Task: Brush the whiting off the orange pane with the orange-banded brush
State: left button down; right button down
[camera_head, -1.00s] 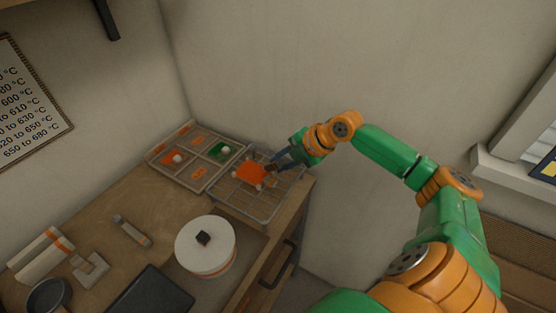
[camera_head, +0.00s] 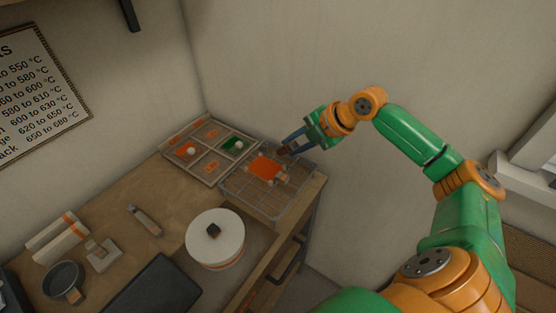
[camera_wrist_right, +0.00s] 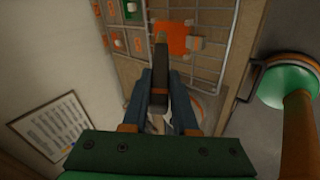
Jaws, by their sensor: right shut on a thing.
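The orange pane (camera_head: 265,168) lies on a wire rack (camera_head: 240,194) at the counter's back right corner. It also shows in the right wrist view (camera_wrist_right: 172,38). Small pale pieces (camera_head: 281,178) sit at its right edge; I cannot tell what they are. The pane's visible face looks mostly plain orange. My right gripper (camera_head: 290,147) is shut on a dark-handled tool, probably the brush (camera_wrist_right: 158,82), above the pane's upper right edge. My left gripper is not in view.
Left of the rack is a compartmented tray (camera_head: 208,163) with orange and green pieces. The wall is close behind.

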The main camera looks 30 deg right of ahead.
notch_tip(320, 180, up, 11)
dwell(0.4)
jog(key=shift+f, duration=0.1)
